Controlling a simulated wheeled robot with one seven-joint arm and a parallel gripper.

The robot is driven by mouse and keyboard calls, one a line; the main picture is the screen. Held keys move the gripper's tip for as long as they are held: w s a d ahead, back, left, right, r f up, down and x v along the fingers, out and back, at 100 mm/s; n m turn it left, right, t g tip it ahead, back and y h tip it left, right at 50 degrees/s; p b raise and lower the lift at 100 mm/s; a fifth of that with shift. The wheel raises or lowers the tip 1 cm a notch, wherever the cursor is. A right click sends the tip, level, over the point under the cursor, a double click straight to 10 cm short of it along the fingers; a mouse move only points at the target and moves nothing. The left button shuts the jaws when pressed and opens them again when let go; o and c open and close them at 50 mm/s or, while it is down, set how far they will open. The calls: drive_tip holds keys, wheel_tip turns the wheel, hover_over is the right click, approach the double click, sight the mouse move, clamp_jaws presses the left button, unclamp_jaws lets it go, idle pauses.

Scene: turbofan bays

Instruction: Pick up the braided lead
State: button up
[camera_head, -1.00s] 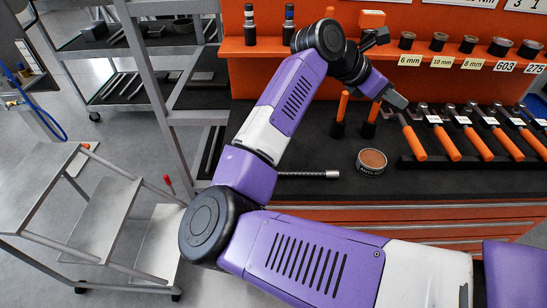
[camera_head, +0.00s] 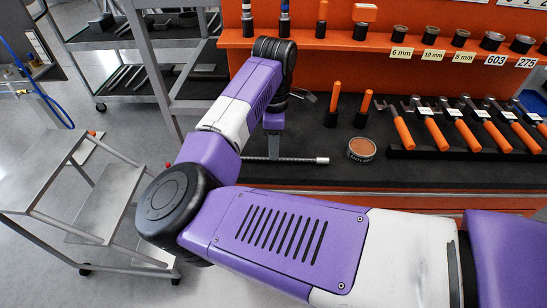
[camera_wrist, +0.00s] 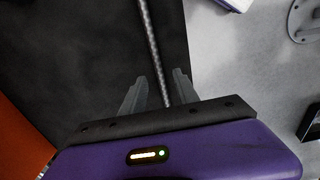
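The braided lead (camera_wrist: 150,45) shows in the wrist view as a thin grey woven strand, running from the top edge down between my fingers over the dark bench top. In the head view, the lead (camera_head: 305,160) lies near the bench's front-left, straight, with a thicker bright right end. My gripper (camera_wrist: 158,92) is open, with one finger on each side of the lead and a gap to both. In the head view, my gripper (camera_head: 273,145) points down at the lead, partly hidden by my arm. The lead's near end is hidden by the gripper's body.
A round tin (camera_head: 361,149) stands right of the lead. Two orange-handled tools (camera_head: 334,100) stand behind it. A rack of orange-handled wrenches (camera_head: 430,153) fills the right.

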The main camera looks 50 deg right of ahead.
drive_tip(key=shift+w+f+p, duration=0.1)
drive_tip(key=shift+f+p, duration=0.4)
drive_tip(key=shift+f, duration=1.55)
clamp_jaws()
